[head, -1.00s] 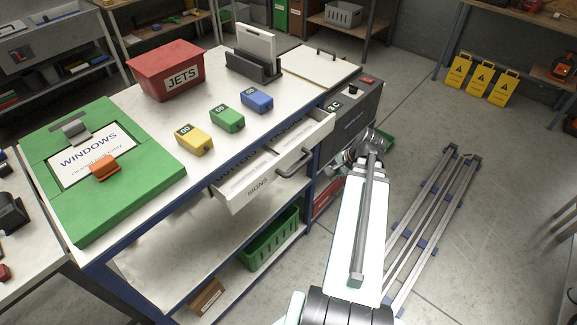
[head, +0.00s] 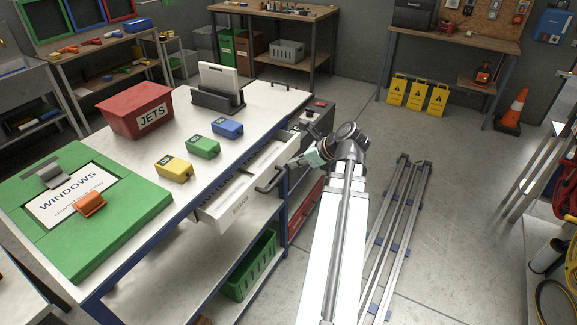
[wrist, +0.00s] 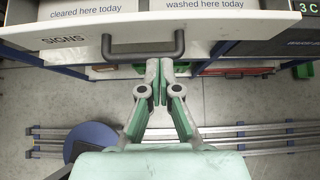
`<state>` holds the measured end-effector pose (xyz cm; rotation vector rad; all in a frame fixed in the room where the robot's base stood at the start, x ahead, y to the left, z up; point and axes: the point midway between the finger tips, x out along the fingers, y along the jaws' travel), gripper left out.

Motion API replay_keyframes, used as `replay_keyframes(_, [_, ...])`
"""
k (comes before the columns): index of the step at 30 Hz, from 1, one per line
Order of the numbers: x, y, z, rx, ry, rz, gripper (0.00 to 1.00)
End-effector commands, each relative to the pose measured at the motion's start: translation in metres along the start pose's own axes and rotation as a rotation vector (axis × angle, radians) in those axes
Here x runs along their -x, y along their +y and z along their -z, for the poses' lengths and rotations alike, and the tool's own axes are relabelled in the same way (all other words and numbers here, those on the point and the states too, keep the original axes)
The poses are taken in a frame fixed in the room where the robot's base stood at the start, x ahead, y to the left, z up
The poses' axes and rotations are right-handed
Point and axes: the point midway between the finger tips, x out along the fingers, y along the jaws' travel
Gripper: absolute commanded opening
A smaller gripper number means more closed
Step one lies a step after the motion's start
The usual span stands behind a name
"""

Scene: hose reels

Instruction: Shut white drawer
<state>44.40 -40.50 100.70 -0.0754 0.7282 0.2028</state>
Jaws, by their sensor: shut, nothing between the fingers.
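The white drawer (head: 243,197) under the workbench top is pulled out, with printed signs lying inside it. Its front panel (wrist: 225,27) reads "SIGNS" and carries a dark bar handle (wrist: 143,52), which also shows in the head view. My gripper (wrist: 159,85) has its fingers together and empty, just in front of the drawer front at the right part of the handle. I cannot tell whether the fingertips touch it. In the head view my gripper (head: 290,168) is partly hidden by my arm, at the right end of the drawer.
The bench top holds a red JETS bin (head: 137,108), a green WINDOWS board (head: 85,215) and several small coloured boxes. A green crate (head: 248,267) is on the shelf below. Metal rails (head: 395,225) lie on the floor at right.

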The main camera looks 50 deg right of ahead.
Motion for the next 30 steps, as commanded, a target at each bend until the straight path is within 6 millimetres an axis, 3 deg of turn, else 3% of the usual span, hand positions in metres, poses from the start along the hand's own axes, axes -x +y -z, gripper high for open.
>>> replay_keyframes(15, [-0.075,0.0,0.0,0.003,0.003,-0.002,0.0])
replay_keyframes(21, [-0.088,0.0,0.001,0.003,0.002,0.0,0.0])
replay_keyframes(30, [-0.09,0.0,0.001,0.003,0.002,0.0,0.0])
